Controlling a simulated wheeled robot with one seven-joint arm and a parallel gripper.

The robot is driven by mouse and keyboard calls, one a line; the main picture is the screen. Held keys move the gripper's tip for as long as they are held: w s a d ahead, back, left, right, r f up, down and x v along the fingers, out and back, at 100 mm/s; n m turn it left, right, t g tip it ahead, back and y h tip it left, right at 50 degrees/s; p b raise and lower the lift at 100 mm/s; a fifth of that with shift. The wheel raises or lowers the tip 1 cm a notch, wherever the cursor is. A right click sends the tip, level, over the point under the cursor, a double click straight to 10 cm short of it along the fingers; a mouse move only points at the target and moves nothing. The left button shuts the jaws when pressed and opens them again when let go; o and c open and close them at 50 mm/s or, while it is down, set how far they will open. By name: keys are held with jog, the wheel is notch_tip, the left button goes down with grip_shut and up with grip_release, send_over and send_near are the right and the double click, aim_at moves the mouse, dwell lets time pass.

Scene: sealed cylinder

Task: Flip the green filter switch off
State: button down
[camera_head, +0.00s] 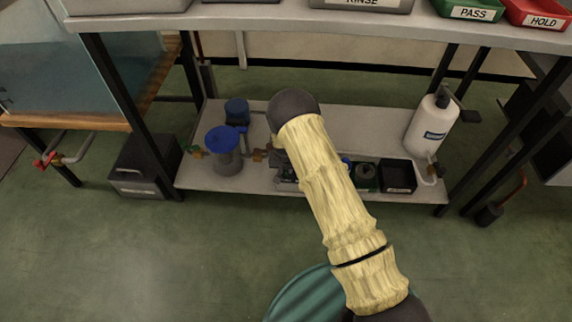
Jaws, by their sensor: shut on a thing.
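I cannot make out a green filter switch. My tan-sleeved arm (330,185) crosses the middle of the camera_head view and covers part of the low shelf. A grey device (285,185) shows only in part beside the arm, on the shelf, too small to read. A filter-like canister with a blue lid (224,140) stands on the shelf to the left of the arm. A small green handle (188,149) sits at its left on a brass-coloured fitting. My gripper is hidden behind my arm, so its jaws and anything in them do not show.
The low grey shelf (325,125) stands between dark table legs. A black bin (398,176) and a white jug (430,125) are at its right. A dark box (145,165) and a glass tank (60,75) are at the left. The green floor in front is mostly clear.

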jog(key=shift+t, duration=0.4)
jog(key=c, duration=1.3)
grip_release()
jog(key=p+v, duration=0.8)
jog(key=v, duration=0.9)
jog(key=shift+s+d+r, duration=0.1)
jog(key=shift+r, duration=0.05)
